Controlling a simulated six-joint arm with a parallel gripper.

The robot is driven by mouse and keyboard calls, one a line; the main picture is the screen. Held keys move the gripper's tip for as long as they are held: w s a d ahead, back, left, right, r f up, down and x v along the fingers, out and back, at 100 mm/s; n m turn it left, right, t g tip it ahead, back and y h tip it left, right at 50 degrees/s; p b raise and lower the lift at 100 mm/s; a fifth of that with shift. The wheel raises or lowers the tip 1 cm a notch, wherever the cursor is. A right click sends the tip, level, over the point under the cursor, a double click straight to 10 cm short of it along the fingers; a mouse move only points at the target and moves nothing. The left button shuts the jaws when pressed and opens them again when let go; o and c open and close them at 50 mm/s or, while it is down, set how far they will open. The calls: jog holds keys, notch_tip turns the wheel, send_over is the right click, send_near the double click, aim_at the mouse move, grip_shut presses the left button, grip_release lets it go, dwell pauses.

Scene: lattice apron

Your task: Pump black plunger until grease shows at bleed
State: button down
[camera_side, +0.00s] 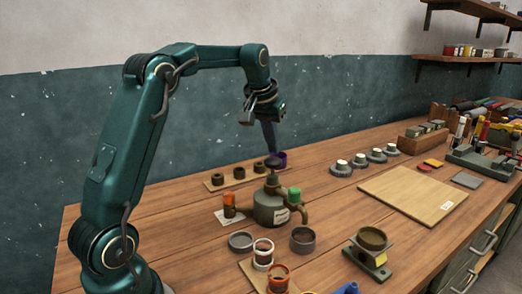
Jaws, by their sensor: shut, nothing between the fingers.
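The black plunger (272,163) stands on top of a grey-green grease pot (270,208) with a white label. My gripper (272,147) points down, with its shut fingers just above the plunger knob; I cannot tell whether they touch it. A pipe on the pot's right carries a green cap (294,195), and an orange fitting (229,204) stands on its left. I cannot tell which one is the bleed, and no grease can be made out at either.
Open jars (264,252) and a tin (302,239) stand in front. A wooden board (412,194) lies to the right. A cup on a stand (371,240) is at the front right.

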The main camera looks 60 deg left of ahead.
aim_at(273, 159)
jog(key=shift+f, duration=0.2)
jog(key=shift+f, duration=1.65)
jog(key=shift+r, duration=1.85)
jog(key=shift+f, duration=0.2)
jog(key=shift+f, duration=1.65)
jog(key=shift+r, duration=1.85)
jog(key=shift+f, duration=0.15)
